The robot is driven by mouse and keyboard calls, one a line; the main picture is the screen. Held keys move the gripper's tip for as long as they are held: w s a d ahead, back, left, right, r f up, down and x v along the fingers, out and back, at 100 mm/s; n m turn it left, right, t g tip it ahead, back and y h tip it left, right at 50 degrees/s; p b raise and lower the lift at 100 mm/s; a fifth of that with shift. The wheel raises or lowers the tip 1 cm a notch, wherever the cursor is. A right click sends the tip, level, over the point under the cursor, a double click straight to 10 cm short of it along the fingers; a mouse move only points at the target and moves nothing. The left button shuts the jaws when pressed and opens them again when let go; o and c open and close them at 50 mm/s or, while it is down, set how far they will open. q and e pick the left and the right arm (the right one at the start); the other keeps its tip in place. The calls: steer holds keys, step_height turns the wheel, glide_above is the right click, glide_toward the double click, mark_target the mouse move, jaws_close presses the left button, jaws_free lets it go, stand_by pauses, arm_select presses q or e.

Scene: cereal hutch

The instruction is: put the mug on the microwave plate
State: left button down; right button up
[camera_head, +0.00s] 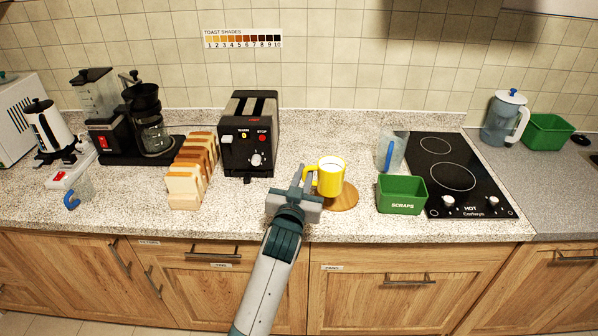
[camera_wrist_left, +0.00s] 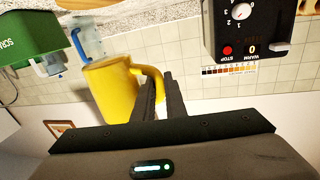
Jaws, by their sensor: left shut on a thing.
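The yellow mug (camera_head: 331,178) is upright at or just above a round brown wooden mat (camera_head: 344,199); I cannot tell whether they touch. The mug has a white inside or contents. My left gripper (camera_head: 303,182) is shut on the mug's handle, on the mug's left side. In the left wrist view the fingers (camera_wrist_left: 160,98) close around the handle, and the mug (camera_wrist_left: 110,88) shows beside them, turned with the camera. I make out no microwave plate. My right gripper is not in view.
A black toaster (camera_head: 249,138) stands behind left, beside a bread rack (camera_head: 190,172). A coffee maker (camera_head: 147,128) and white appliance (camera_head: 12,120) are farther left.

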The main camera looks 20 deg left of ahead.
arm_select(q)
steer(key=shift+s+f, duration=0.25)
steer(key=shift+s, duration=0.2)
steer(key=s+f+b, duration=0.2)
steer(key=s, duration=1.1)
steer(key=s+a+f+h+b, duration=0.1)
steer(key=s+f+b, duration=0.1)
steer(key=s, duration=1.1)
steer(key=shift+s+f+m+b, duration=0.15)
steer(key=shift+s+m+b, duration=0.25)
steer(key=shift+b, duration=0.35)
steer(key=shift+w, duration=0.1)
